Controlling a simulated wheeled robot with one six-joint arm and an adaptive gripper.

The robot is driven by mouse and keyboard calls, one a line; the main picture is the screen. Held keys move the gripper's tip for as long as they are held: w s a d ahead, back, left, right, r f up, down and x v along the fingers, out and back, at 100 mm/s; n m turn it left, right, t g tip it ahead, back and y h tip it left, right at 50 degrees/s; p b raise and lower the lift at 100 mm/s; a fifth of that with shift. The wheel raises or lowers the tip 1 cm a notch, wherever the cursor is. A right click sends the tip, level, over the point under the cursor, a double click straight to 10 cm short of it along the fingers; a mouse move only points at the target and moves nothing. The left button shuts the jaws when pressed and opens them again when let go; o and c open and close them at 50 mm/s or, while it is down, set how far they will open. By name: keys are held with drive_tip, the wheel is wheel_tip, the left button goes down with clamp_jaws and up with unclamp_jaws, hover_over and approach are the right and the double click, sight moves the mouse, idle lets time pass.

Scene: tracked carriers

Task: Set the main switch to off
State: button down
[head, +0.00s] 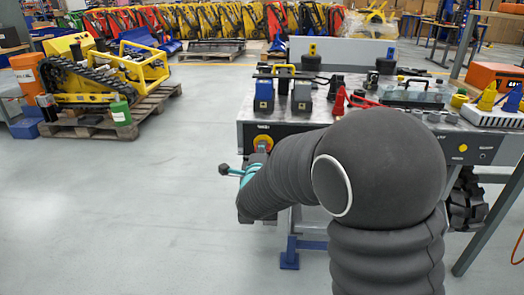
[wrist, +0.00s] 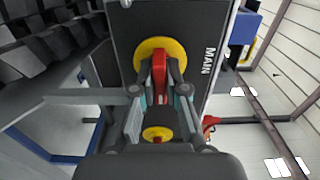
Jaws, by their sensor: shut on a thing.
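The main switch is a red handle (wrist: 159,75) on a round yellow plate (wrist: 178,49), set in a dark panel lettered MAIN (wrist: 209,60). In the wrist view the fingers of my gripper (wrist: 161,78) lie on both sides of the red handle and are shut on it. The handle runs roughly up and down in that view; its exact setting cannot be told. In the head view the yellow plate (head: 262,142) shows on the bench front, and my arm hides most of the gripper (head: 257,155).
A smaller yellow and red round part (wrist: 157,134) shows between the finger bases. The bench (head: 290,126) carries tools, blue and grey blocks and a black tracked machine part. A yellow tracked carrier (head: 110,75) stands on a pallet at left. The floor left of the bench is clear.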

drive_tip(key=shift+f, duration=0.1)
drive_tip(key=n+b, duration=0.2)
drive_tip(key=n, duration=0.1)
drive_tip(key=shift+f+b, duration=0.1)
drive_tip(key=shift+b, duration=0.3)
drive_tip(key=n+b, duration=0.1)
drive_tip(key=n, duration=0.4)
drive_tip(key=shift+n+b, duration=0.3)
drive_tip(key=n, duration=0.4)
drive_tip(key=shift+r+n, duration=0.2)
drive_tip(key=shift+n, duration=0.1)
drive_tip(key=n+p, duration=0.1)
drive_tip(key=n, duration=0.3)
drive_tip(key=shift+n, duration=0.3)
drive_tip(key=c, duration=1.2)
unclamp_jaws()
